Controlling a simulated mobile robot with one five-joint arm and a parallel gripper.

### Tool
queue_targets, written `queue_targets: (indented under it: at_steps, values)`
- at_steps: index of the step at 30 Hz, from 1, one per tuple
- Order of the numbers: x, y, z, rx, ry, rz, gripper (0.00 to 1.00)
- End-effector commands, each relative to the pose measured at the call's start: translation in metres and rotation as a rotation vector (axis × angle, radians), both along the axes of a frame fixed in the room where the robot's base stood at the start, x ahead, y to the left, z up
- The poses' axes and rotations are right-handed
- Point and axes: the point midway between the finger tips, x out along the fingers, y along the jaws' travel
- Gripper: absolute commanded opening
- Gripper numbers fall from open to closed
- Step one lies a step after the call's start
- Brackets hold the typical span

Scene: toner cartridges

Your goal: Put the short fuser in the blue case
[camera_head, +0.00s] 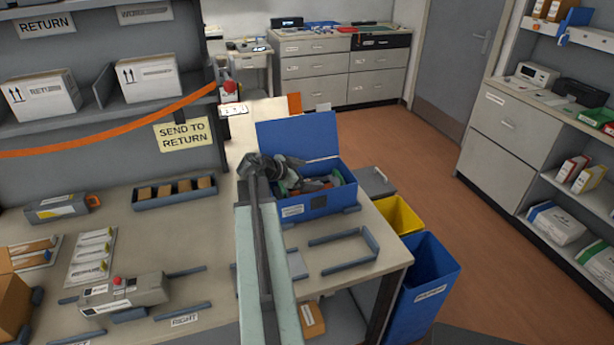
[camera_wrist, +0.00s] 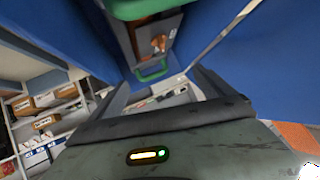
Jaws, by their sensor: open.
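The blue case (camera_head: 297,134) stands open on the bench with its lid raised at the back. Grey and green parts show inside it. In the wrist view a dark grey unit with green handles (camera_wrist: 150,75), perhaps the short fuser, lies between blue case walls (camera_wrist: 250,75). My gripper (camera_head: 277,166) is over the left part of the case, partly hiding its contents. In the wrist view my gripper (camera_wrist: 160,80) has its fingers spread apart, with nothing clearly held. Whether the fingers touch the unit cannot be told.
A grey device with a red knob (camera_head: 125,291) sits between rails at front left. A grey unit (camera_head: 60,207) and a tray of small boxes (camera_head: 175,201) lie behind it. An empty railed spot (camera_head: 340,249) is before the case. Yellow (camera_head: 400,216) and blue bins (camera_head: 428,280) stand right.

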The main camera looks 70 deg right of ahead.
Motion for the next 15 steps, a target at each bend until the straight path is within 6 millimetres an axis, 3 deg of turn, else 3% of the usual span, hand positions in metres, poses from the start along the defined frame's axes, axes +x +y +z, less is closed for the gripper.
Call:
queue_targets:
  at_steps: [2, 15]
  values:
    - [0.000, 0.000, 0.016, 0.000, 0.000, 0.000, 0.92]
    - [0.044, 0.078, 0.068, 0.000, 0.001, 0.002, 0.92]
